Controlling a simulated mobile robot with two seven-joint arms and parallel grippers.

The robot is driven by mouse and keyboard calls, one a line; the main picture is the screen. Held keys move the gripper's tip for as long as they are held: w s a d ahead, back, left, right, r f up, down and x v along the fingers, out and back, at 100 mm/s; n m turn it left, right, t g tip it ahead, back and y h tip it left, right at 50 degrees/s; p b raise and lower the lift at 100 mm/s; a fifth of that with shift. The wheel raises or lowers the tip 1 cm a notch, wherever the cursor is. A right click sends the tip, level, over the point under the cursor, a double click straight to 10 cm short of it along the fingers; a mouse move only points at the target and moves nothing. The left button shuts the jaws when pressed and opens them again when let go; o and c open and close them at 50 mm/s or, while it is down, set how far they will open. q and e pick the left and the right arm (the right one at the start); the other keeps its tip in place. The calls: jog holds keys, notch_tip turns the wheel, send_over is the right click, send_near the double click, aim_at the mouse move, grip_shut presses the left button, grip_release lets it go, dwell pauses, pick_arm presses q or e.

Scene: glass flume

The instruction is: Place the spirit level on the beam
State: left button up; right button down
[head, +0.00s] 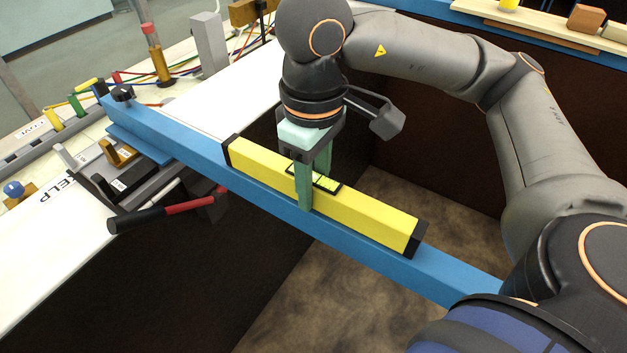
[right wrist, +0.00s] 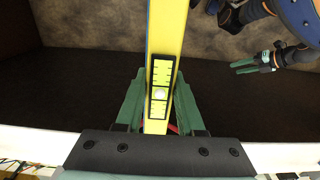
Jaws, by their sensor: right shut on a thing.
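The spirit level (head: 370,218) is a long yellow bar with black end caps and a green bubble window in its middle. My right gripper (head: 314,190) points down and is shut across its middle. The level lies lengthwise along the blue beam (head: 420,270) and covers part of it; I cannot tell whether it touches. In the right wrist view the level (right wrist: 168,30) runs between the green fingers, window facing the camera. The beam is largely hidden there. What looks like my left gripper (right wrist: 262,62) shows at the upper right, apart from the level; its opening is unclear.
The beam spans a dark-walled trough with a brown floor (head: 300,300). A clamp with a black and red handle (head: 165,212) sits beside the beam at left. A grey block (head: 209,43), posts and wires stand behind. A wooden strip (head: 540,25) lies at upper right.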

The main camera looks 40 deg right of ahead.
jog(key=c, duration=0.5)
grip_release()
jog(key=shift+r+p, duration=0.25)
jog(key=shift+p, duration=0.2)
notch_tip(320, 180, up, 12)
jog(key=shift+f+p, duration=0.15)
jog(key=shift+p, duration=0.9)
